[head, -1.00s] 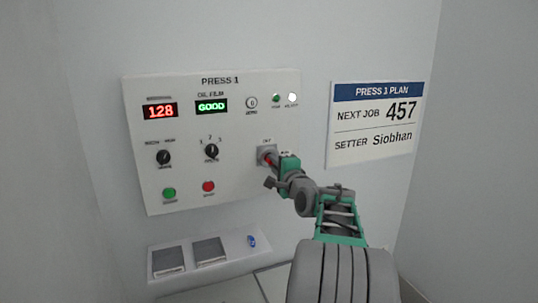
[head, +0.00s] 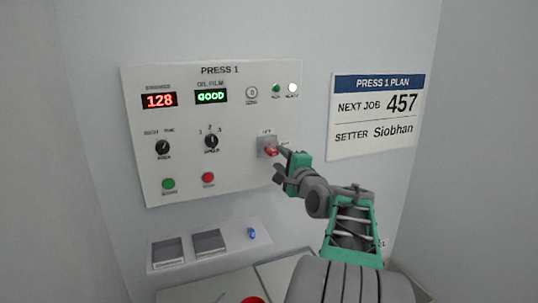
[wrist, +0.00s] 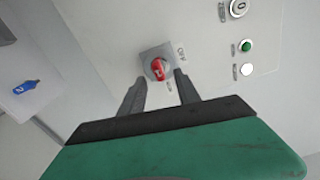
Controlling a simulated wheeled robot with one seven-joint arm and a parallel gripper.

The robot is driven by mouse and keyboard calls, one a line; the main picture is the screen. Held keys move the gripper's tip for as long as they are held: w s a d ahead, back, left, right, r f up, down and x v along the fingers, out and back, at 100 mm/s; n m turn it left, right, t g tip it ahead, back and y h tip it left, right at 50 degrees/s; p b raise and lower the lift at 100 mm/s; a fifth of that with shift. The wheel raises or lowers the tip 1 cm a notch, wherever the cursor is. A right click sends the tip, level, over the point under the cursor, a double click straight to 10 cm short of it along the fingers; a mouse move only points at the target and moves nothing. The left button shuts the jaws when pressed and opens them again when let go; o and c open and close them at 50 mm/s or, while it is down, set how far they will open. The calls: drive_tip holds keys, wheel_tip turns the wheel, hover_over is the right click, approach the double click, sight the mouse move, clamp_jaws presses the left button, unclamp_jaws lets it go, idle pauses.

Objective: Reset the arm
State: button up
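A white panel headed PRESS 1 (head: 235,105) is on the wall. At its lower right is a red rotary switch (head: 271,150) on a grey square plate, with "OFF" lettered above it. It also shows in the wrist view (wrist: 158,68). My gripper (head: 281,162) is in front of this switch. In the wrist view its two fingers (wrist: 156,82) are spread apart with nothing between the tips. The red handle sits just past the tips and appears apart from them.
A shelf with two trays (head: 209,242) and a blue item (head: 252,233) is below. A PRESS 1 PLAN sign (head: 376,115) hangs right.

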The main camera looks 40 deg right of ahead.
drive_tip(key=s+f+n+g+y, duration=0.1)
drive_tip(key=s+f+n+g, duration=0.35)
drive_tip(key=f, duration=0.45)
drive_tip(key=s+f+n+g, duration=0.3)
drive_tip(key=s+f+n, duration=0.15)
drive_tip(key=f, duration=0.45)
drive_tip(key=s+a+f+n+g+y, duration=0.25)
drive_tip(key=s+a+f+g, duration=0.3)
drive_tip(key=s+f, duration=0.5)
drive_tip(key=s+a+n+g, duration=0.2)
drive_tip(key=s+a+n, duration=0.25)
drive_tip(key=a, duration=0.85)
drive_tip(key=w+a+r+n+t+y, duration=0.1)
drive_tip(key=w+a+r+n, duration=0.1)
drive_tip(key=a, duration=0.7)
drive_tip(key=w+a+r+n+t+b, duration=0.1)
drive_tip(key=w+a+r+n, duration=0.1)
drive_tip(key=a+n, duration=0.3)
drive_tip(key=w+a, duration=0.1)
drive_tip(key=a, duration=0.3)
drive_tip(key=shift+r+y, duration=0.3)
drive_tip(key=shift+y, duration=0.05)
drive_tip(key=shift+w, duration=0.1)
drive_tip(key=shift+c, duration=0.3)
